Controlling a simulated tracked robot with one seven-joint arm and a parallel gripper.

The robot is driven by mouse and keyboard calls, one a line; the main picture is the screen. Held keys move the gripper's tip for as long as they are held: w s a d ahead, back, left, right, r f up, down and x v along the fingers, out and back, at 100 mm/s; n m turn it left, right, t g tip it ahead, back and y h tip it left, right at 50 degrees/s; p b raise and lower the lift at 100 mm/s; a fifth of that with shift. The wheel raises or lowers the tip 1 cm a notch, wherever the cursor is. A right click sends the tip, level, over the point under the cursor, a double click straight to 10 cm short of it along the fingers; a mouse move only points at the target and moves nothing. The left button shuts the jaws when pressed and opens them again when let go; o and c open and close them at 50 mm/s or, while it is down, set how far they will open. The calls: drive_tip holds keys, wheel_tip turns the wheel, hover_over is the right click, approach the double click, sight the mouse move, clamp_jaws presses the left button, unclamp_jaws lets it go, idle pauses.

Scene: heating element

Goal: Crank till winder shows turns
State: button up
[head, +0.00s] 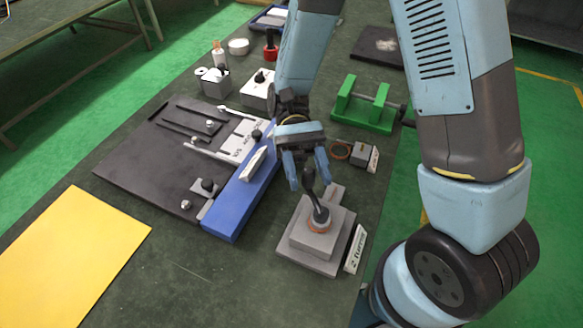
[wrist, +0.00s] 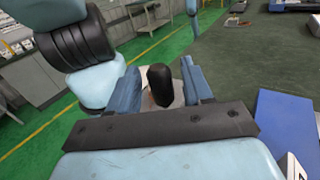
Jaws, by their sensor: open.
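The grey winder (head: 300,248) is a stepped block on the bench with a copper-coloured ring on top. A crank with a dark, upright knob (head: 309,178) rises from it. A white plate (head: 355,248) with small lettering stands at its right side; I cannot read it surely. My gripper (head: 309,183) points down over the winder, its two blue fingers open on either side of the knob. In the wrist view the black knob (wrist: 160,85) stands between the fingers, with gaps showing at both sides. The crank's lower part is hidden there.
A blue block (head: 232,205) and a dark board (head: 150,150) with fittings lie to the left. A green stand (head: 362,115) and a small grey box (head: 362,157) stand behind. A yellow sheet (head: 70,255) lies at front left. Bench in front of the winder is clear.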

drive_tip(key=v, duration=1.3)
drive_tip(key=shift+w, duration=0.35)
